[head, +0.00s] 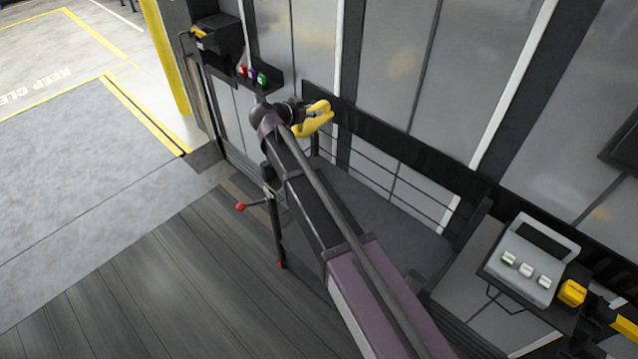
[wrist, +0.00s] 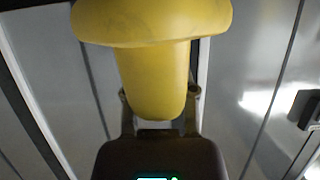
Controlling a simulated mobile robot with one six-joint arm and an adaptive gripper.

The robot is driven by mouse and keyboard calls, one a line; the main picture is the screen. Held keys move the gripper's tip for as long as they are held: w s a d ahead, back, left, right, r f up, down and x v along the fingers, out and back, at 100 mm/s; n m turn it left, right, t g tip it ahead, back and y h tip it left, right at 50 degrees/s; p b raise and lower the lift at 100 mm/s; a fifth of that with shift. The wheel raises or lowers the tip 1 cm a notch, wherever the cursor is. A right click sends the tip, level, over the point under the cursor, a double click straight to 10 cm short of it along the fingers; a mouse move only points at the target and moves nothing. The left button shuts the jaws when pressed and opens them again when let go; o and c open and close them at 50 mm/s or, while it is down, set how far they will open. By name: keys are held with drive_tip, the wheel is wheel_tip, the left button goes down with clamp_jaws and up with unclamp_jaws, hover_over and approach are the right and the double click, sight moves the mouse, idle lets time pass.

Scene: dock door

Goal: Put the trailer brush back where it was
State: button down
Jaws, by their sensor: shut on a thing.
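My gripper (wrist: 158,100) is shut on a yellow thing, which I take to be the trailer brush (wrist: 152,26). In the wrist view its thick stem sits between my fingers and its wide, rounded part is beyond them. No bristles show. In the head view the brush (head: 313,118) is at the end of my arm, in front of the grey wall panels and above the dark rail. The place where the brush was cannot be told.
A dark shelf (head: 247,72) with small coloured items is on the wall at upper left, beside a black box (head: 221,36). A grey panel (head: 532,258) with white blocks stands at right, near a yellow part (head: 572,292). Open floor (head: 110,285) lies at left.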

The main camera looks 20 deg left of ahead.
drive_tip(key=s+a+f+b, duration=0.1)
drive_tip(key=s+f+b, duration=0.1)
drive_tip(key=f+b, duration=1.3)
drive_tip(key=s+a+f+b, duration=0.1)
drive_tip(key=s+f+b, duration=0.1)
drive_tip(key=f+b, duration=1.3)
drive_tip(key=shift+a+f, duration=0.15)
drive_tip(key=shift+f, duration=0.45)
drive_tip(key=shift+w, duration=0.1)
drive_tip(key=w+f+b, duration=0.1)
drive_tip(key=w, duration=1.3)
drive_tip(key=shift+w+d+f+b, duration=0.2)
drive_tip(key=shift+w+b, duration=0.1)
drive_tip(key=f+b, duration=0.2)
drive_tip(key=w+f+b, duration=0.1)
drive_tip(key=shift+w+f+b, duration=0.15)
drive_tip(key=shift+f+b, duration=0.2)
drive_tip(key=shift+f, duration=0.1)
drive_tip(key=shift+c, duration=2)
unclamp_jaws()
